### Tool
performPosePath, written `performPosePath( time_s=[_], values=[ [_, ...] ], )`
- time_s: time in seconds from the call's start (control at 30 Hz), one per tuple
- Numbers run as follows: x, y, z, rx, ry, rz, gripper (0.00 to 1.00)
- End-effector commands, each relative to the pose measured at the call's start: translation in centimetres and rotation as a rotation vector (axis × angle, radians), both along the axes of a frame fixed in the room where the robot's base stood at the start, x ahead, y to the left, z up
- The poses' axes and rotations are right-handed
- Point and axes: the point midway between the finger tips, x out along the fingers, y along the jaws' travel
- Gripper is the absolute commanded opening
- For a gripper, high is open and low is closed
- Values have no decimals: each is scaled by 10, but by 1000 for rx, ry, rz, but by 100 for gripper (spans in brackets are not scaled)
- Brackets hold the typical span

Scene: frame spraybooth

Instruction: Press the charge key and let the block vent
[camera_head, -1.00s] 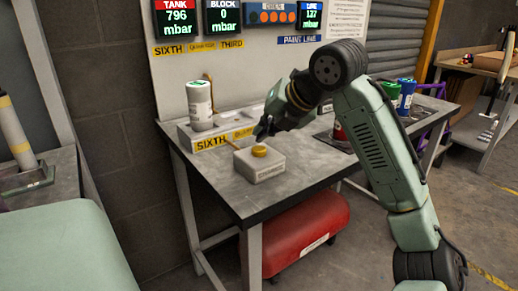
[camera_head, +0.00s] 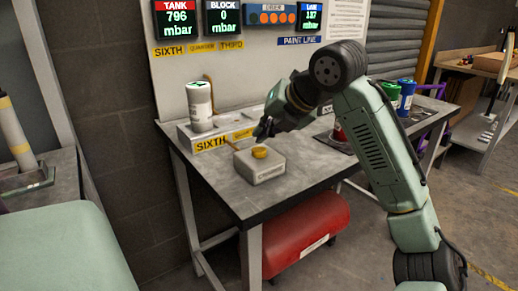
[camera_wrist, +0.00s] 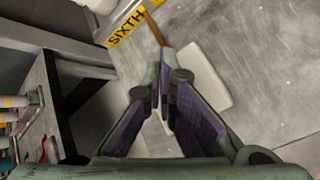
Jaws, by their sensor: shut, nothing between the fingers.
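The charge key looks like a round yellow button (camera_head: 260,152) on a pale grey box (camera_head: 264,171) on the bench. My gripper (camera_head: 261,133) is shut and empty, with its tips just above and behind the button in the head view. In the wrist view the shut fingers (camera_wrist: 163,72) cover the button, and part of the box (camera_wrist: 208,78) shows beside them; contact cannot be told. The grey block (camera_head: 210,140) with a yellow SIXTH label stands at the back, holding a white canister (camera_head: 200,105). The BLOCK display (camera_head: 222,18) reads 0 mbar.
A red tank (camera_head: 305,235) lies under the bench (camera_head: 230,190). Green and blue cans (camera_head: 406,95) stand at the right. The bench front is clear.

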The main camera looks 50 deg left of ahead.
Motion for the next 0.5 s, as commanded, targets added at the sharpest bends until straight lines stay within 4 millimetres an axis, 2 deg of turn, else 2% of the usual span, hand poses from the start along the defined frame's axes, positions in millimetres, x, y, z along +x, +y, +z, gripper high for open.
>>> performPosePath(
  time_s=[0.5],
  values=[
    [0,0,-9,0,0,0,0]
  ],
)
